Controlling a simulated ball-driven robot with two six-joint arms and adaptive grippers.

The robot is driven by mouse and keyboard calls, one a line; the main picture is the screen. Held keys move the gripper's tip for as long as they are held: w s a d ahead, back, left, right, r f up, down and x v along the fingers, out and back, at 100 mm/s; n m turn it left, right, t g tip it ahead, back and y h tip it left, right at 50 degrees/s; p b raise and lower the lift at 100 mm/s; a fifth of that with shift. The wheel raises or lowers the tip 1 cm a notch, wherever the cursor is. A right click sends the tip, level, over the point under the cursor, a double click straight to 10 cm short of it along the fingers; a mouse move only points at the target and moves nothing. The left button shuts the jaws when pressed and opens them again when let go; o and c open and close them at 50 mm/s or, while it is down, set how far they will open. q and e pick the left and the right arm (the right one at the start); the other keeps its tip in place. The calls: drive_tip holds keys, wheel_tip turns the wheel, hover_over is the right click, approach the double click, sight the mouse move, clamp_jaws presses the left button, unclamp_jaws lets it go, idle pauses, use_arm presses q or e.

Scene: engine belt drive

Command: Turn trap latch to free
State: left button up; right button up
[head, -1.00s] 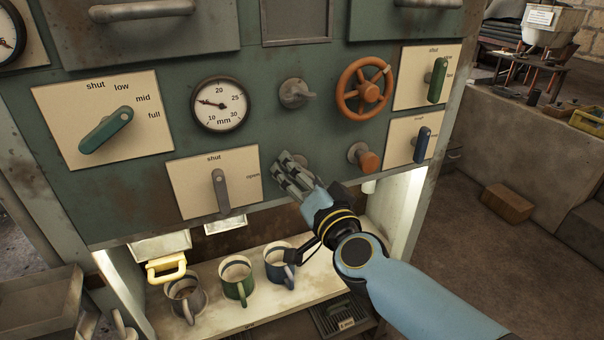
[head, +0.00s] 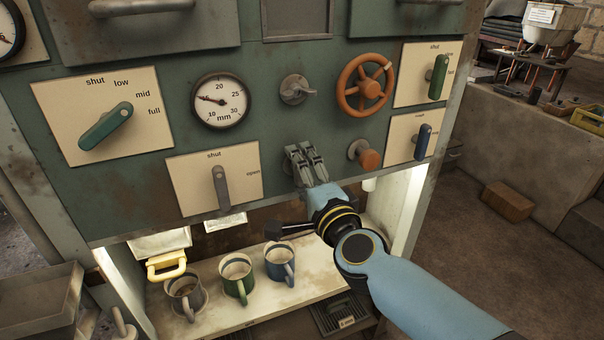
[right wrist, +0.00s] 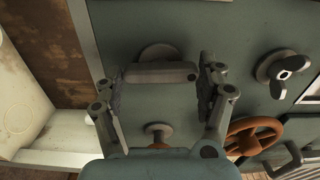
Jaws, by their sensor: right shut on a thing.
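My right gripper (head: 304,155) reaches up to the green panel in the head view. In the right wrist view, its two fingers (right wrist: 160,90) stand at either end of a grey bar-shaped latch handle (right wrist: 160,72) and are shut on it. The bar lies straight across between the fingers, in front of a round grey base (right wrist: 158,52) on the panel. In the head view the gripper hides most of this latch. No mark for free shows near it. My left gripper is in neither view.
An orange knob (head: 368,158) and an orange handwheel (head: 364,88) are close on the right. A grey lever (head: 220,188) on a shut/open plate is on the left. Mugs, including a blue one (head: 279,265), stand on the shelf below.

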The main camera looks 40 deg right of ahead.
drive_tip(key=shift+m, duration=0.5)
drive_tip(key=o, duration=1.2)
drive_tip(key=v, duration=1.2)
